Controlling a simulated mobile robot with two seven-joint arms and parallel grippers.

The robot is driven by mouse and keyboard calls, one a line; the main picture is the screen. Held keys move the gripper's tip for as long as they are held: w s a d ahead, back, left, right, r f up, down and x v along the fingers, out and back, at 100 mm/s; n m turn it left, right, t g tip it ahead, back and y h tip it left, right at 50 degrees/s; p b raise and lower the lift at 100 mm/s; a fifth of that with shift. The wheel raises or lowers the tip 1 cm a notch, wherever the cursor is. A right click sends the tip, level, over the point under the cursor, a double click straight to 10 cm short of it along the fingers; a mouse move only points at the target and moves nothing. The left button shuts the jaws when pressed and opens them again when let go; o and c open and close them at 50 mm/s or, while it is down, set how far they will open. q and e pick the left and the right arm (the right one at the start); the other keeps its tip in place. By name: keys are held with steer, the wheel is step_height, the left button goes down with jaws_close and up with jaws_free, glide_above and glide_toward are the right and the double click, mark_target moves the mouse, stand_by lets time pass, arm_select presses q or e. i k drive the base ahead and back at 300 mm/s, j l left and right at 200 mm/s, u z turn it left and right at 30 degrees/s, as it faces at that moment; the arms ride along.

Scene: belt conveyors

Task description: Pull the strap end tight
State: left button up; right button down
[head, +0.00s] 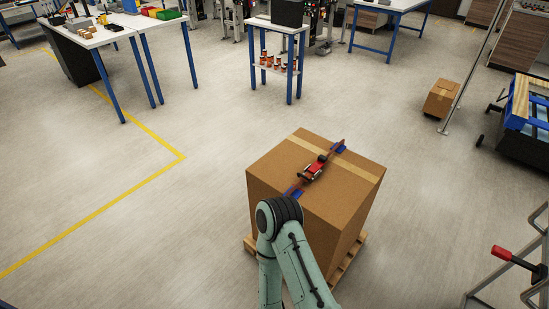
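A large brown cardboard box (345,192) stands on a wooden pallet (351,256). A red and black buckle or tensioner (313,168) sits on the strap near the middle of the top. My pale green arm covers the front left part of the box and hides where the strap goes at the near edge. The strap's loose end cannot be made out.
A metal frame with a red-handled lever (502,253) stands at the lower right. A small carton (441,98) lies by a post. A blue-legged table (278,27) stands behind the box, and a workbench (107,33) at upper left. The floor left of the box is clear.

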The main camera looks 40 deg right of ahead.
mark_target(305, 177)
steer(key=z, duration=1.85)
